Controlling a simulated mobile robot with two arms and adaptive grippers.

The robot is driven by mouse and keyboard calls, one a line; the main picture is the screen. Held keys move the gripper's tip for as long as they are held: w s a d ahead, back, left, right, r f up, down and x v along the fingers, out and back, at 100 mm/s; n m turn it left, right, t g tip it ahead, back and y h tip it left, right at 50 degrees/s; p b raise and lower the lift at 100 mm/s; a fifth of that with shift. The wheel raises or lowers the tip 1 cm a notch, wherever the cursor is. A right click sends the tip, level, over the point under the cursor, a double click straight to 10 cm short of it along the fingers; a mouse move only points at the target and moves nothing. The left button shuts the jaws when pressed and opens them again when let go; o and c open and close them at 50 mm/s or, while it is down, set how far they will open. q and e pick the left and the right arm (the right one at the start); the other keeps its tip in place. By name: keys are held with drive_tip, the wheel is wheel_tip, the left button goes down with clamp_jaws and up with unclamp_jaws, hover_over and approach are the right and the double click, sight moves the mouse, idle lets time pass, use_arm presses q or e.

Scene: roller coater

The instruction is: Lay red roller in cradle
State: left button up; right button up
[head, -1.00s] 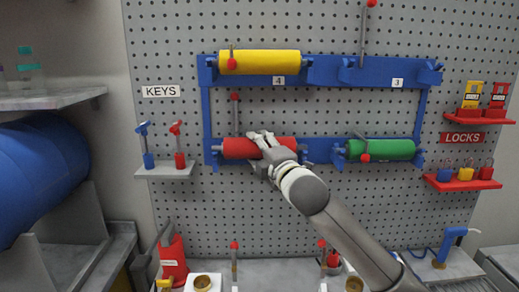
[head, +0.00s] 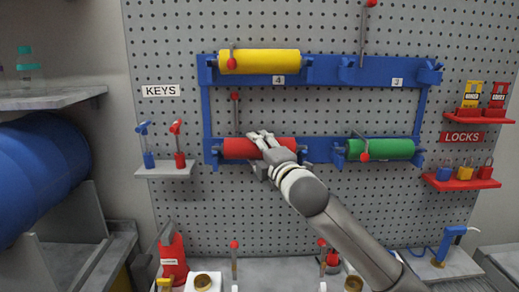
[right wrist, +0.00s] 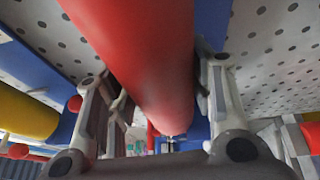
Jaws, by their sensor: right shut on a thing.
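The red roller (head: 238,149) lies level at the lower left of the blue rack (head: 207,115), between its end brackets. I cannot tell whether it rests fully in its cradle (head: 214,152). My right gripper (head: 264,143) is shut on the roller's middle and right part and hides some of it. In the right wrist view, the fingers (right wrist: 155,95) stand on either side of the red roller (right wrist: 140,50). My left gripper is not in view.
A yellow roller (head: 260,62) sits above and a green roller (head: 385,150) to the right, each with a red-knobbed lever across it. The upper right slot (head: 375,72) is empty. The lever (head: 235,112) above the red roller points up. A key shelf (head: 165,170) is at left.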

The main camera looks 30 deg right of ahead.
drive_tip(key=shift+f, duration=0.3)
drive_tip(key=o, duration=1)
drive_tip(key=shift+o, duration=0.2)
drive_tip(key=shift+s, duration=0.1)
drive_tip(key=shift+f, duration=0.15)
drive_tip(key=s, duration=0.7)
drive_tip(key=shift+s+a+f, duration=0.15)
drive_tip(key=shift+s+a, duration=0.05)
drive_tip(key=shift+f, duration=0.1)
